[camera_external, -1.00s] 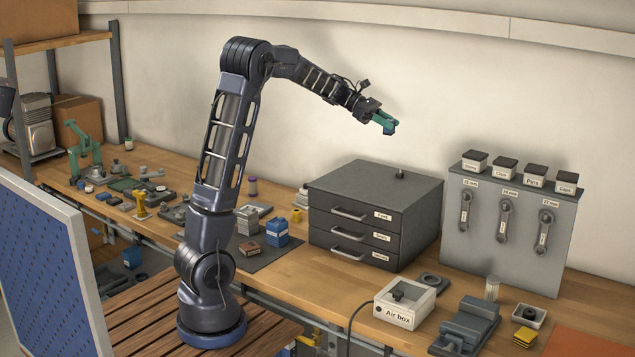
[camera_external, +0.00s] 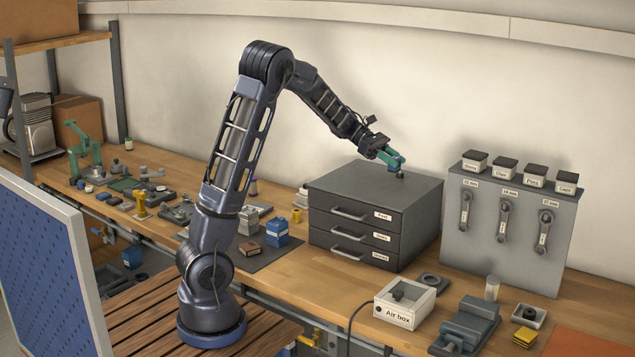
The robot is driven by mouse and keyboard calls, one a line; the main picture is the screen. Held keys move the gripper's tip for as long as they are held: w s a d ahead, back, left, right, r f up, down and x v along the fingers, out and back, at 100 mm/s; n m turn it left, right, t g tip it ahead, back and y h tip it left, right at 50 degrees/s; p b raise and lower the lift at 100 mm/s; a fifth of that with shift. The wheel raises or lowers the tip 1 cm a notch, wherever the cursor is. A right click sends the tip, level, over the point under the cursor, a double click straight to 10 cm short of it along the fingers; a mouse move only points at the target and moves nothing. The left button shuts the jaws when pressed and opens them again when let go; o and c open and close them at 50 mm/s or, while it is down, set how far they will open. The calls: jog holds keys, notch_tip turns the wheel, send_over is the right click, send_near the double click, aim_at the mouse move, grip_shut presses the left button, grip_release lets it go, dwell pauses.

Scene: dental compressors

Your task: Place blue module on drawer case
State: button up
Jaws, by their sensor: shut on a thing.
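I cannot tell whether the module touches the knob or the case top. The case has three shut drawers with pale handles and labels.
Another blue block (camera_external: 277,233) stands on a dark mat left of the case, beside a brown block (camera_external: 249,248). A grey tool panel (camera_external: 510,240) stands to the right. The Air box (camera_external: 405,302) is in front. Most of the case top is clear.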

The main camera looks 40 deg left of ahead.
jog(key=shift+f, duration=4.1)
jog(key=shift+f, duration=0.1)
jog(key=o, duration=1)
